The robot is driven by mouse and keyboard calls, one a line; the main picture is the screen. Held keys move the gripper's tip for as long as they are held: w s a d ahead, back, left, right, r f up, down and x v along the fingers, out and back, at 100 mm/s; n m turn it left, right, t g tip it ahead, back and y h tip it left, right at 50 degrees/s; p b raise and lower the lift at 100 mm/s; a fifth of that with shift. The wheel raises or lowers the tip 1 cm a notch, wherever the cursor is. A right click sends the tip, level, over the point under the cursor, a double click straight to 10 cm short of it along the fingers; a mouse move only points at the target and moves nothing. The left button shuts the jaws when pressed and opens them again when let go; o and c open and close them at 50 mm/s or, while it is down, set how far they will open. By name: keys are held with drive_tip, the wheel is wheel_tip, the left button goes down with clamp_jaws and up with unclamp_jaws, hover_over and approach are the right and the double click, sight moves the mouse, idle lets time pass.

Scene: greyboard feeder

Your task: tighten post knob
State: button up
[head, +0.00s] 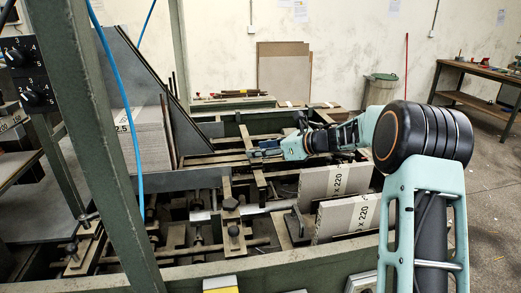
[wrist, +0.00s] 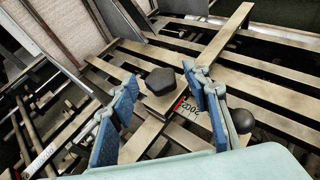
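A black, many-sided knob (wrist: 160,81) sits on a flat metal bar among the slats of the feeder, ahead of my gripper in the wrist view. My gripper (wrist: 161,100) is open, with blue pads on both fingers. The knob appears between and just beyond the fingertips, and no contact shows. In the head view my gripper (head: 264,153) reaches left over the feeder frame, and the knob near it cannot be made out there.
A round black ball knob (wrist: 242,121) stands right of the right finger. A red mark with printed digits (wrist: 187,107) lies beside the bar. A greyboard stack (head: 151,138) stands at left. Labelled board packs (head: 335,180) stand in front of my arm. A green post (head: 95,140) crosses the left foreground.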

drive_tip(key=c, duration=1)
